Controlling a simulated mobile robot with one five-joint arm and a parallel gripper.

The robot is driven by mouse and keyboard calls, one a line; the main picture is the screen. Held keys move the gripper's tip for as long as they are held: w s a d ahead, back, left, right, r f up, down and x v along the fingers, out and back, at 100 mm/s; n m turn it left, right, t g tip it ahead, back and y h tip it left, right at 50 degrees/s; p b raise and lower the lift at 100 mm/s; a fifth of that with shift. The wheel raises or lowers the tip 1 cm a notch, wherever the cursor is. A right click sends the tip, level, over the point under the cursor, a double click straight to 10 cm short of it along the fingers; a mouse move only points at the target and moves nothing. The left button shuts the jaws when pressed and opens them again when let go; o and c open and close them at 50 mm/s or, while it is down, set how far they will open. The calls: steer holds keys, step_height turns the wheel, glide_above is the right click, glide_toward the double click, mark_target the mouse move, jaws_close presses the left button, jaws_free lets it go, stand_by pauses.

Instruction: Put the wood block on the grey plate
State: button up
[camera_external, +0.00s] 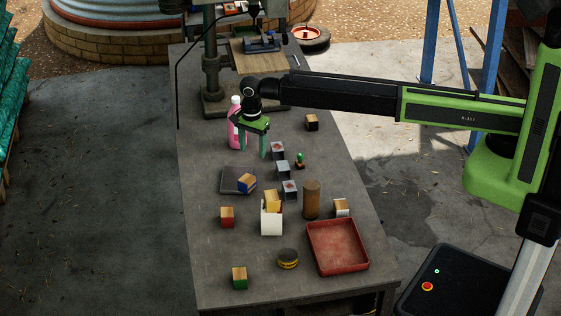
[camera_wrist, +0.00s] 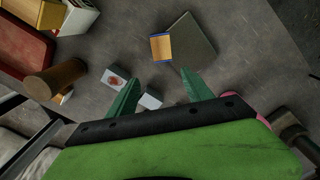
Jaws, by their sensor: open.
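A grey plate (camera_external: 230,176) lies flat on the bench, left of centre. A wood block with blue sides (camera_external: 246,183) rests at the plate's front right edge and looks slightly turned. In the wrist view the block (camera_wrist: 160,47) overlaps the edge of the plate (camera_wrist: 190,35); whether it overhangs is unclear. My gripper (camera_external: 254,155) is open and empty, pointing down above the bench, behind the plate and apart from the block. Its spread green fingers (camera_wrist: 161,90) show in the wrist view, with the block and plate beyond them.
Several other wood-topped blocks, including a red-sided one (camera_external: 227,217), stand around. Grey cubes (camera_external: 282,168) lie near my gripper. A pink bottle (camera_external: 236,130) stands behind it. A white box (camera_external: 271,220), brown cylinder (camera_external: 312,199) and red tray (camera_external: 338,262) are in front.

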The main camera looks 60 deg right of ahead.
steer(key=s+d+n, duration=0.8)
steer(key=s+d, duration=0.5)
steer(key=d, duration=0.4)
steer(key=s+d+n, duration=0.9)
steer(key=s+d, duration=0.4)
steer(key=d, duration=0.5)
steer(key=shift+s, duration=0.2)
